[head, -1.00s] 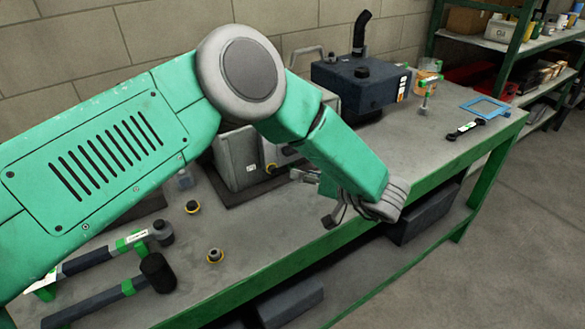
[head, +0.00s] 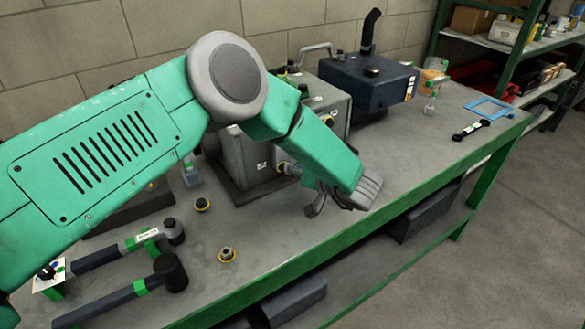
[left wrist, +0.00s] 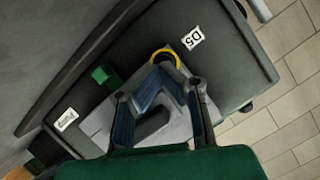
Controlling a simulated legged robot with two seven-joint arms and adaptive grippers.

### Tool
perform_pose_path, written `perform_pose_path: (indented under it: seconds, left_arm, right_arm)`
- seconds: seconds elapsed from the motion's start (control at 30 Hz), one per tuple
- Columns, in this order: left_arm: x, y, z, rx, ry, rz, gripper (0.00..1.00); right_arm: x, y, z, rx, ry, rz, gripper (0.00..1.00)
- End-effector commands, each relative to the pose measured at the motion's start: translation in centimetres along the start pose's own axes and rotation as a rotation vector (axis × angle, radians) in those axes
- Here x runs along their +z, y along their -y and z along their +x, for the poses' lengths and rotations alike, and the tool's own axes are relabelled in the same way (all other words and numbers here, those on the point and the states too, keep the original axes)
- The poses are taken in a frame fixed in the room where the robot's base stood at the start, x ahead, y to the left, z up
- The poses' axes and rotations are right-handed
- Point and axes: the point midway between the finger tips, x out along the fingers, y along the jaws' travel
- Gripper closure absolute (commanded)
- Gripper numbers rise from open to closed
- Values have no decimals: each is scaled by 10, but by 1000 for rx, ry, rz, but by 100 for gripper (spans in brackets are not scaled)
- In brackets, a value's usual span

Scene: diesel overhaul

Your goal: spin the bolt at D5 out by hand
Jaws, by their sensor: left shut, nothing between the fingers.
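The grey engine block (head: 250,160) stands on the bench behind my left forearm. In the left wrist view, a tag reading D5 (left wrist: 193,38) is on its dark face. Beside the tag is a yellow ring (left wrist: 164,51), at the D5 bolt; the bolt itself is mostly hidden behind my fingers. My left gripper (left wrist: 156,76) is shut and empty, its fingertips at the lower edge of the ring; I cannot tell whether they touch it. In the head view my left arm hides much of the gripper, beside the block's near face. My right gripper is not in view.
A dark blue tank (head: 368,82) stands behind the block. A wrench (head: 470,130) and blue frame (head: 490,107) lie right. The front right bench top is clear.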

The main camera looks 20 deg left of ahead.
Motion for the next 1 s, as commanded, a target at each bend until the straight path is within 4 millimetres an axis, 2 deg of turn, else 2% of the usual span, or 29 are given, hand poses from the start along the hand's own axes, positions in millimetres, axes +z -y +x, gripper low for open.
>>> perform_pose_path:
  seconds: [0.03,0.1,0.67,0.83,1.0]
  left_arm:
    - [1,7,12,-29,2,1,82]
    - [1,6,11,-33,0,2,63]
    - [0,1,-4,-30,-6,5,63]
    - [-1,-1,-27,-27,-8,6,63]
    - [0,-2,-65,-28,-8,6,63]
  right_arm:
    - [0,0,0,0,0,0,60]
    - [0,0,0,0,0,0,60]
    - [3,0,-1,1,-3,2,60]
    - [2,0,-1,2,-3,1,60]
    - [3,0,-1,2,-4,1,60]
